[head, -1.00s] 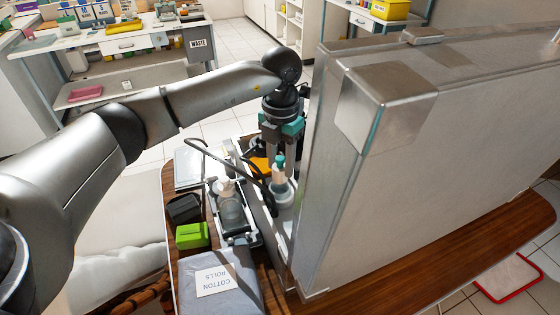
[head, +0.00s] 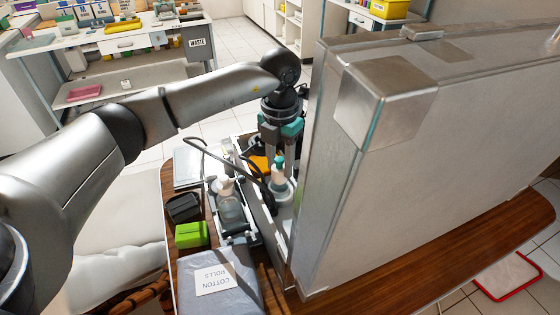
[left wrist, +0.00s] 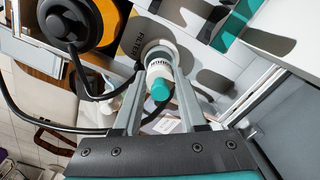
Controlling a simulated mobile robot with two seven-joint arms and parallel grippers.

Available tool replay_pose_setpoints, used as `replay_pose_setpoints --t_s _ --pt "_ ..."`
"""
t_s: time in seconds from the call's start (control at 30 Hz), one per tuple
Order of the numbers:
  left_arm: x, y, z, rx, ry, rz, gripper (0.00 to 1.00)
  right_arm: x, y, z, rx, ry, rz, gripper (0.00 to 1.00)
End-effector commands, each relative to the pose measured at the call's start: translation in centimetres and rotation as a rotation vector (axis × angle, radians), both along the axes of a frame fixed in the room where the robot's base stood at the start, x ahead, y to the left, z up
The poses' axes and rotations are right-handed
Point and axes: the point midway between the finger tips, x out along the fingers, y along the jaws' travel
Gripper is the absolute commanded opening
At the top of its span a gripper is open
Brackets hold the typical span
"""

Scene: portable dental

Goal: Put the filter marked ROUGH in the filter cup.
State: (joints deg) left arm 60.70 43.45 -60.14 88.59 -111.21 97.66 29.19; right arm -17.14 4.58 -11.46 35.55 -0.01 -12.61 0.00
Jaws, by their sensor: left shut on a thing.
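My left gripper (head: 277,160) reaches down into the open case beside its raised lid. In the left wrist view its fingers (left wrist: 157,75) are closed around a small white filter (left wrist: 158,66) with a teal end. The teal end and white body also show in the head view (head: 278,174). Its marking is too small to read, so I cannot confirm ROUGH. Beyond it is a pale round rim, apparently the filter cup (left wrist: 157,46), beside the printed word FILTER. I cannot tell whether the filter is inside the rim or above it. My right gripper is not in view.
The tall metal lid (head: 430,150) stands close on the right. A black cable (head: 215,153) loops near the gripper.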

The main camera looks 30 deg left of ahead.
Motion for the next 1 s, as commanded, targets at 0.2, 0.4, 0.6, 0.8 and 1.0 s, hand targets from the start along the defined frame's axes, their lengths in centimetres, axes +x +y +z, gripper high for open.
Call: replay_pose_setpoints --t_s 0.2,0.4,0.6,0.8,1.0 --pt "0.0 0.0 -1.3 0.000 0.001 0.000 0.00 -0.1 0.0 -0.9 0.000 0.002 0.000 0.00" --pt "0.0 0.0 -2.3 0.000 0.001 -0.001 0.00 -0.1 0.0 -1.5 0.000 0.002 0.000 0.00" --pt "0.0 0.0 -3.1 0.000 0.001 -0.001 0.00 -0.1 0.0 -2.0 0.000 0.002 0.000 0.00" --pt "0.0 0.0 -3.1 0.000 0.000 -0.001 0.00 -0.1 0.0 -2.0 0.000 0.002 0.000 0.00" --pt "0.0 0.0 -3.2 0.000 0.001 0.000 0.00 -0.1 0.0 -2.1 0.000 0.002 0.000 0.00"
